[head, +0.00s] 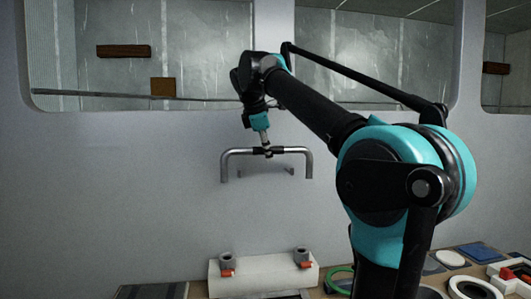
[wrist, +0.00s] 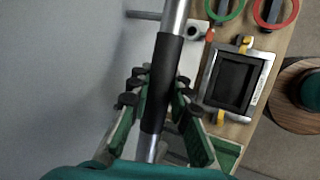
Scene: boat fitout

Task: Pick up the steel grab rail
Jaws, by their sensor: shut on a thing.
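The steel grab rail (head: 236,151) is a silver bar with two legs bent downward and a dark sleeve around its middle. In the head view it hangs in the air in front of the pale wall, above the bench and apart from it. My gripper (head: 266,148) is shut on the middle of the rail from above. In the wrist view the rail (wrist: 173,22) runs up the picture between the fingers of my gripper (wrist: 157,97), which close on its dark sleeve (wrist: 162,75). The rail's far end is cut off there.
A white block (head: 262,270) with two grey round fittings and red parts stands on the bench below. A silver-framed dark panel (wrist: 236,82), green and red rings (wrist: 275,10) lie on the bench. The pale wall (head: 120,190) is close behind the rail.

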